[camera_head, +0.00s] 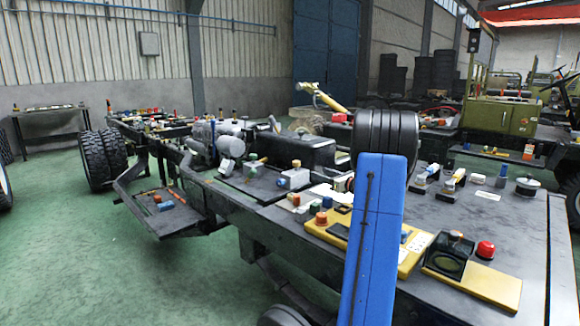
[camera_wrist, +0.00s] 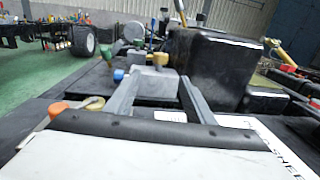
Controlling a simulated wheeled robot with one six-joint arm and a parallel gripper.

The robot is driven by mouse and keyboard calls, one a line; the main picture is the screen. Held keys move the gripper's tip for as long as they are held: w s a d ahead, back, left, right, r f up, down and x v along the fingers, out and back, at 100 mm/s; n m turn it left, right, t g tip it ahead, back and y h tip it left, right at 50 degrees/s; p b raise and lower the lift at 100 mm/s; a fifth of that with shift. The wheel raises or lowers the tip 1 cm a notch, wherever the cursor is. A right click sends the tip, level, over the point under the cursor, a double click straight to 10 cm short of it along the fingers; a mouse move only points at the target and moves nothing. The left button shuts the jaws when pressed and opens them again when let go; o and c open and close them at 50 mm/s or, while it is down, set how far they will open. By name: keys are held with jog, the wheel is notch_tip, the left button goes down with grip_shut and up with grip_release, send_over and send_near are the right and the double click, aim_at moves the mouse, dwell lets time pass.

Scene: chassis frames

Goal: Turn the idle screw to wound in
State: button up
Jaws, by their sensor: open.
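My gripper (camera_wrist: 160,76) shows in the wrist view with its two grey fingers apart and nothing held between them. Just past the fingertips is a grey block (camera_wrist: 150,70) with a small brass-coloured knob (camera_wrist: 160,58) on top, between the fingers in the picture. This knob may be the idle screw, but no label or marking settles it. I cannot tell how far it is wound. In the head view a pale grey block (camera_head: 295,179) with an orange-brown knob (camera_head: 296,163) stands on the dark chassis deck.
A large black box (camera_wrist: 210,65) stands right of the fingers. Green knobs (camera_wrist: 107,52) and a blue cap (camera_wrist: 118,75) are to their left. Green floor is open at left.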

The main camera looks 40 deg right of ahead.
aim_at(299, 165)
jog(key=w, duration=1.7)
jog(key=shift+d, duration=0.1)
jog(key=c, duration=1.1)
